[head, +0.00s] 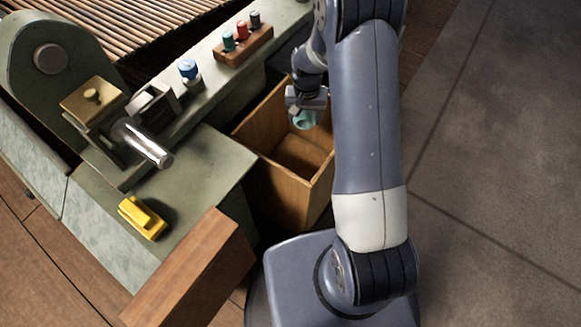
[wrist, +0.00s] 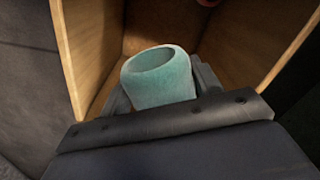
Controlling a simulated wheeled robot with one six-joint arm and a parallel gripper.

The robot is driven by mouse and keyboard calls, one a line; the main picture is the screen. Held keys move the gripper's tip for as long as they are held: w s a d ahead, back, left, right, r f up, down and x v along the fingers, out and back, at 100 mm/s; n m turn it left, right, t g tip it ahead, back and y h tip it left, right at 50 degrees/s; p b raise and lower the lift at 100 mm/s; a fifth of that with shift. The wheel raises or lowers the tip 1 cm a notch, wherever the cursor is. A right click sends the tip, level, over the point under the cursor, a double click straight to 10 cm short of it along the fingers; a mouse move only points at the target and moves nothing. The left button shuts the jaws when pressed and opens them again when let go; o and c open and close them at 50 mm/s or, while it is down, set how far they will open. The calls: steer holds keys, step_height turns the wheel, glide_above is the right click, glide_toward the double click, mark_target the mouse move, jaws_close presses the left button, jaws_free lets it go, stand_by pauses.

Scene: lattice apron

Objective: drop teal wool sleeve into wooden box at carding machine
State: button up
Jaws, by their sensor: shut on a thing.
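The teal wool sleeve (wrist: 160,80) is a short hollow tube, its open end showing in the wrist view. My gripper (wrist: 163,92) is shut on it, with a dark finger on each side. In the head view the sleeve (head: 304,120) hangs below my gripper (head: 305,108), over the open wooden box (head: 262,178). The box's inner walls also show around the sleeve in the wrist view (wrist: 85,50). My arm hides the box's right side in the head view. I cannot tell how far the sleeve is above the box floor.
The green machine (head: 190,175) stands left of the box. It bears a yellow clip-like object (head: 142,217), a metal roller (head: 143,143), a blue-capped knob (head: 188,69) and a wooden rack (head: 243,46) with coloured pegs. A wooden beam (head: 190,275) lies in front. Grey floor (head: 500,170) is clear at right.

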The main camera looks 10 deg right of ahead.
mark_target(304, 121)
steer(key=shift+f+b, duration=0.9)
steer(key=shift+f, duration=0.85)
steer(key=o, duration=0.8)
steer(key=shift+o, duration=0.2)
steer(key=shift+r, duration=0.15)
step_height(304, 121, up, 11)
steer(key=shift+f+p, duration=0.2)
steer(key=shift+p, duration=0.9)
